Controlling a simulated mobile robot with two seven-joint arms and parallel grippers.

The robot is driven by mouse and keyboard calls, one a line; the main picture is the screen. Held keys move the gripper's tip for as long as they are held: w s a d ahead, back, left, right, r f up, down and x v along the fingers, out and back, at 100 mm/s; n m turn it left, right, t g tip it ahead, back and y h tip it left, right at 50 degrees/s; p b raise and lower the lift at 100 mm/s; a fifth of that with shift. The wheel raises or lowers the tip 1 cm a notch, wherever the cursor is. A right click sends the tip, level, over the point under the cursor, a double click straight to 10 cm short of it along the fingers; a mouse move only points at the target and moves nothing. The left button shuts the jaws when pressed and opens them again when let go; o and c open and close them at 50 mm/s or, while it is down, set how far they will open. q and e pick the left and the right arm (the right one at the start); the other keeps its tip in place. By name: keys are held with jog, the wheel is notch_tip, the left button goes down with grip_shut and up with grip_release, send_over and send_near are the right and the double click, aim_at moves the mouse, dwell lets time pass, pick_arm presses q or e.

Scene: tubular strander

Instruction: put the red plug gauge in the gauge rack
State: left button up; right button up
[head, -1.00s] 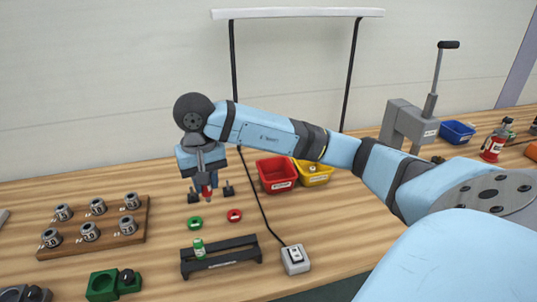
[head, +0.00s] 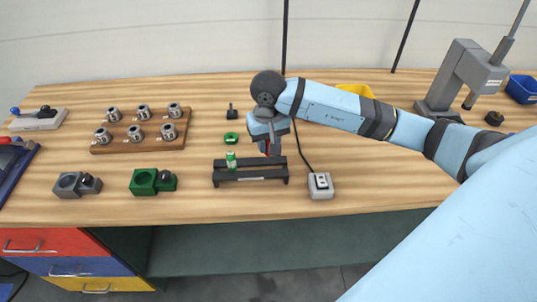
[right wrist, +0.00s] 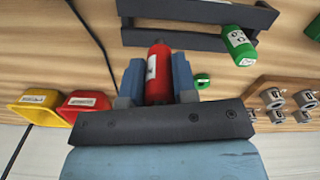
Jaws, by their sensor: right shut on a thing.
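The red plug gauge (right wrist: 158,75) is held between the two fingers of my right gripper (right wrist: 157,82), which is shut on it. In the head view my right gripper (head: 267,143) is over the back edge of the gauge rack, right of its middle, and hides most of the gauge. The dark gauge rack (head: 250,174) stands on the bench, and it also shows in the right wrist view (right wrist: 172,40). A green plug gauge (head: 231,161) stands at its left part. I cannot tell whether the red gauge touches the rack. My left gripper is not in view.
A green ring (head: 231,139) lies behind the rack. A grey switch box (head: 320,186) with a cable is close to its right. A wooden board (head: 140,146) with several metal rings and a green block (head: 145,182) are to the left. The bench front is clear.

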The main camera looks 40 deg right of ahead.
aim_at(268, 158)
notch_tip(268, 158, down, 2)
jog(key=shift+f, duration=0.15)
notch_tip(268, 158, down, 3)
jog(key=shift+f, duration=0.2)
jog(key=shift+f, duration=0.2)
jog(key=o, duration=1)
jog(key=shift+c, duration=0.2)
